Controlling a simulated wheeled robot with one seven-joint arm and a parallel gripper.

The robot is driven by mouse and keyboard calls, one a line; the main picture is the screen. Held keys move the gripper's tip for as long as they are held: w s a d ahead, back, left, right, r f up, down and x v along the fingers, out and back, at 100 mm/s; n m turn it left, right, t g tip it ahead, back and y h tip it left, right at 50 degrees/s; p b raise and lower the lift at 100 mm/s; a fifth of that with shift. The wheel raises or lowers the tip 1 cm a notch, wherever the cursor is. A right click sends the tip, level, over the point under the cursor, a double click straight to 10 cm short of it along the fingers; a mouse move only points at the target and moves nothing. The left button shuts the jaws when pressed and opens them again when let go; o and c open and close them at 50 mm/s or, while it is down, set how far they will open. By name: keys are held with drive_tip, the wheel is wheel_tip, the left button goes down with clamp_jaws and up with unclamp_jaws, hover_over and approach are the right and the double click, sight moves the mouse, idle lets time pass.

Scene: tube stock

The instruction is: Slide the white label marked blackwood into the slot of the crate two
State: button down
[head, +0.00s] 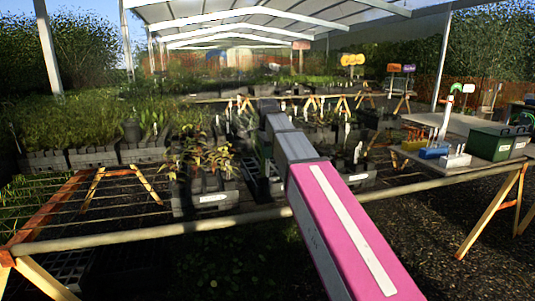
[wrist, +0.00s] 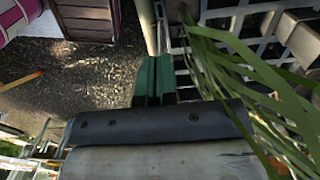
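My gripper (wrist: 154,78) shows in the wrist view with its two green fingers side by side and almost no gap. I see no label between them, though a thin one edge-on could be hidden. In the head view my pink arm reaches over the bench rail and hides part of the crates. A dark crate (head: 190,206) with a white label (head: 212,199) on its front stands left of the arm. Another white label (head: 357,178) is on a crate front right of the arm. The writing is too small to read, so I cannot tell the blackwood label or crate two.
A side table (head: 455,170) at the right bears a green box (head: 490,145), a blue box (head: 433,153) and a white holder (head: 456,160). The bench rail (head: 150,232) crosses in front. Long green leaves (wrist: 240,75) hang close right of my gripper.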

sight(267, 177)
drive_tip(key=shift+f, duration=1.25)
drive_tip(key=shift+f, duration=0.3)
drive_tip(key=shift+f, duration=2.65)
drive_tip(key=shift+f, duration=0.2)
drive_tip(key=c, duration=1.8)
unclamp_jaws()
drive_tip(key=o, duration=0.5)
wheel_tip(267, 177, up, 11)
drive_tip(key=shift+f, duration=0.2)
